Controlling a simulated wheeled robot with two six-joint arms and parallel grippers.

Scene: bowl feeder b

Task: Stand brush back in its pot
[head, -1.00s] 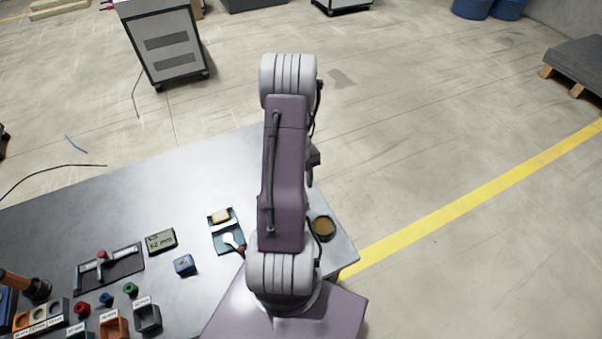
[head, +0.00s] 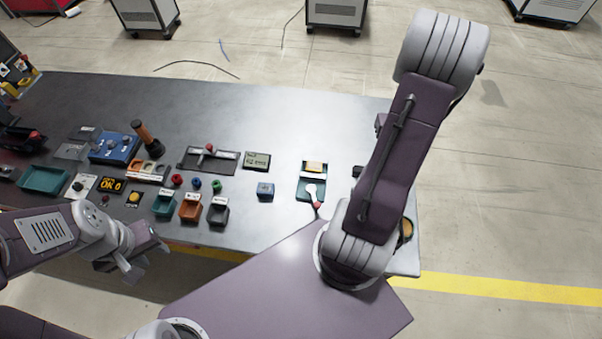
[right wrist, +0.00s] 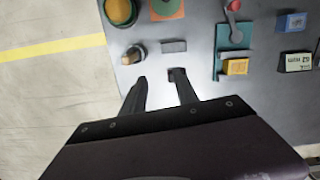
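My right gripper (right wrist: 159,88) is open and empty above the table; its fingers are apart with bare metal showing between them. Its fingertips are hidden by my right arm in the head view. A small tan-topped, dark-based piece (right wrist: 133,55), possibly the brush, is just beyond the left finger in the wrist view; I cannot tell if it stands or lies. A round green pot (right wrist: 119,12) with a tan inside stands near the table edge; its rim partly shows behind my right arm in the head view (head: 406,229). My left gripper (head: 146,260) is open and empty by the front edge.
A grey block (right wrist: 173,46) and an orange-and-green pad (right wrist: 166,8) lie near the pot. Several bins, gauges and an orange-handled tool (head: 147,137) crowd the left. The back middle of the table is clear.

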